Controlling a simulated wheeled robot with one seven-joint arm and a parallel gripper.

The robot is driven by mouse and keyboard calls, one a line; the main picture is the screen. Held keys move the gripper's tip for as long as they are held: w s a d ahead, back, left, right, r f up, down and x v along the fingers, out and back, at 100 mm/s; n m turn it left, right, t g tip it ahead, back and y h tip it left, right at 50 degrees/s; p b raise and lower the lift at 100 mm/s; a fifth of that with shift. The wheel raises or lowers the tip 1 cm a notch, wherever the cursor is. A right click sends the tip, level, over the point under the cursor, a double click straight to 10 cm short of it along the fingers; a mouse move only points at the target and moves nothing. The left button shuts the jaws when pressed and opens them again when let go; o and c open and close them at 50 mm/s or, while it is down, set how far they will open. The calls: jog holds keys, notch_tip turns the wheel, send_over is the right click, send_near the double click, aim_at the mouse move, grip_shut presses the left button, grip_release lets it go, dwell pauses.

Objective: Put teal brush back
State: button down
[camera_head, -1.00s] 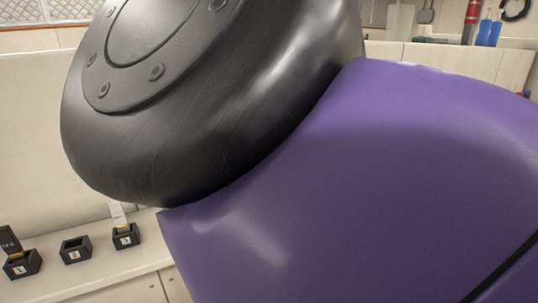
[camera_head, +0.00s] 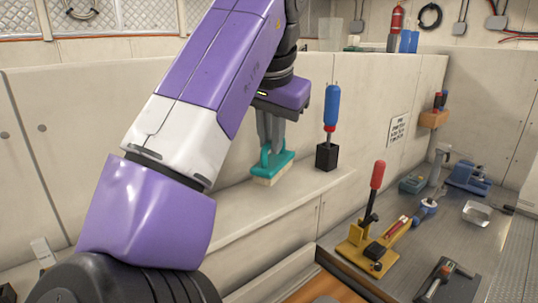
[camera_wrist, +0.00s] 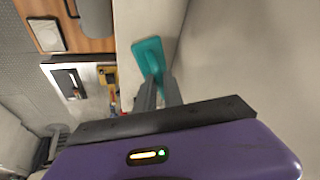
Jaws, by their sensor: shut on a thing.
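The teal brush (camera_head: 275,167) has a teal handle and a pale bristle block underneath. My gripper (camera_head: 270,145) reaches down from above with its grey fingers shut on the brush's handle. The brush is level, bristles down, over the pale ledge; I cannot tell whether it touches the ledge. In the wrist view the teal brush (camera_wrist: 148,52) shows beyond the fingers of my gripper (camera_wrist: 158,88), which hide part of its handle.
A blue and red tool (camera_head: 331,108) stands in a black block (camera_head: 326,157) on the ledge, right of the brush. A yellow clamp stand (camera_head: 372,245) is on the grey bench at right. A white tag (camera_head: 43,250) shows at lower left. Bare ledge (camera_head: 305,185) lies between brush and block.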

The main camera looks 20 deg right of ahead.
aim_at(271, 161)
notch_tip(271, 161, down, 4)
jog(key=shift+r, duration=0.15)
jog(key=c, duration=1.5)
grip_release()
jog(key=shift+o, duration=0.2)
jog(key=shift+r, duration=0.1)
jog(key=p+v, duration=0.8)
jog(key=v, duration=0.4)
